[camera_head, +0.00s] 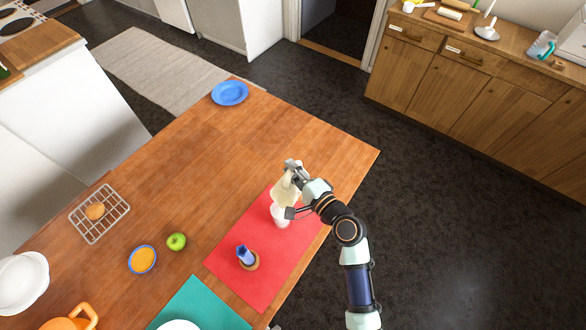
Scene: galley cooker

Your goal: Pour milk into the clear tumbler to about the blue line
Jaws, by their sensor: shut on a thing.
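My gripper (291,190) is shut on a cream-white container (284,192), which looks like the milk container. It is held tilted over the upper part of the red mat (255,268). A small pale tumbler (280,217) stands on the red mat just below the container. The container and my gripper partly cover the tumbler. The blue line and the level of milk in the tumbler are too small to make out. I cannot tell whether milk is flowing.
A blue item (245,254) stands on a round brown base on the red mat. A green apple (176,242), an orange-filled bowl (143,260), a wire rack (100,214) and a teal mat (200,308) lie left and below. A blue plate (230,92) sits at the far end. The middle wood is clear.

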